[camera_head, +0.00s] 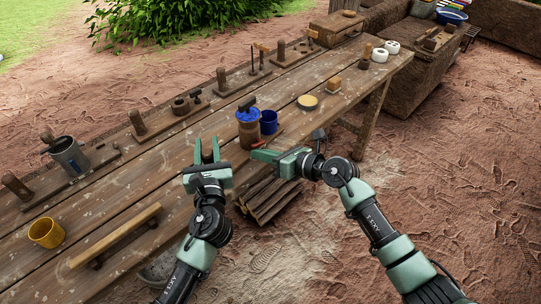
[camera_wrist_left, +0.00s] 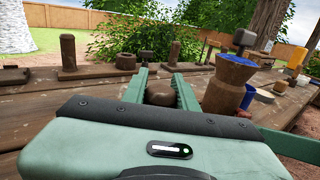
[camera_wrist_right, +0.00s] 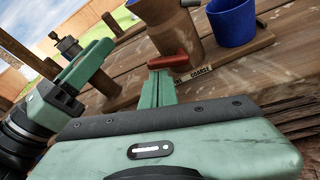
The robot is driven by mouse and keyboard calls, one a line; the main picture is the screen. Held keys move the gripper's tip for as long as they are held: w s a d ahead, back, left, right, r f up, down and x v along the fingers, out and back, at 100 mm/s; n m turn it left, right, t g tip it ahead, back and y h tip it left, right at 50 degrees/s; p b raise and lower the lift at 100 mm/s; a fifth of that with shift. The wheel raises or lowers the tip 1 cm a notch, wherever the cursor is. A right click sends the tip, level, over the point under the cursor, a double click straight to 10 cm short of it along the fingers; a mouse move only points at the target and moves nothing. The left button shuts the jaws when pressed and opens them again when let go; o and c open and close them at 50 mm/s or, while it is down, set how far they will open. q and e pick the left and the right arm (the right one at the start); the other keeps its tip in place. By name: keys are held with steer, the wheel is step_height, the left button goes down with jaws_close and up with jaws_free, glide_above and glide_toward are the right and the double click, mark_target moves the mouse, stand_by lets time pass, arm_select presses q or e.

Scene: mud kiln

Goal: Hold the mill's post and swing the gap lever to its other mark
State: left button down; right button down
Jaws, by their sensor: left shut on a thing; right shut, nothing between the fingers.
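The mill (camera_head: 249,126) is a brown cylinder with a blue top on a plank base; it also shows in the left wrist view (camera_wrist_left: 224,94) and the right wrist view (camera_wrist_right: 172,28). My left gripper (camera_head: 208,150) is shut on the post, whose round brown top (camera_wrist_left: 160,93) shows between the fingers in the left wrist view. The red gap lever (camera_wrist_right: 174,61) sticks out low on the mill's front, by a label reading "COARSE" (camera_wrist_right: 192,75). My right gripper (camera_wrist_right: 163,78) is shut and empty, its tips right at the lever; contact is unclear. Any other mark is hidden.
A blue cup (camera_head: 269,122) stands right beside the mill. Several wooden stands with posts line the table's back edge. A yellow mug (camera_head: 46,232) and a wooden bar (camera_head: 115,236) are at the left. Stacked wood (camera_head: 268,198) lies below the front edge.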

steer(key=shift+r+m+g+y, duration=0.25)
steer(key=shift+m+g+y, duration=0.05)
steer(key=shift+m, duration=0.3)
stand_by(0.6)
steer(key=m, duration=0.1)
steer(key=r+m+y, duration=0.1)
steer(key=m+g, duration=0.1)
steer(key=shift+w+d+r+y, duration=0.1)
steer(key=shift+w+r+y, duration=0.05)
steer(key=shift+w+y, duration=0.15)
steer(key=m, duration=0.1)
steer(key=m+y, duration=0.1)
steer(key=m, duration=0.1)
steer(key=r+m+y, duration=0.1)
steer(key=m, duration=0.1)
steer(key=shift+w+d+r, duration=0.1)
steer(key=shift+w+d, duration=0.25)
steer(key=shift+w, duration=0.05)
steer(key=v, duration=1)
steer(key=shift+r, duration=0.2)
steer(key=shift+r, duration=1.9)
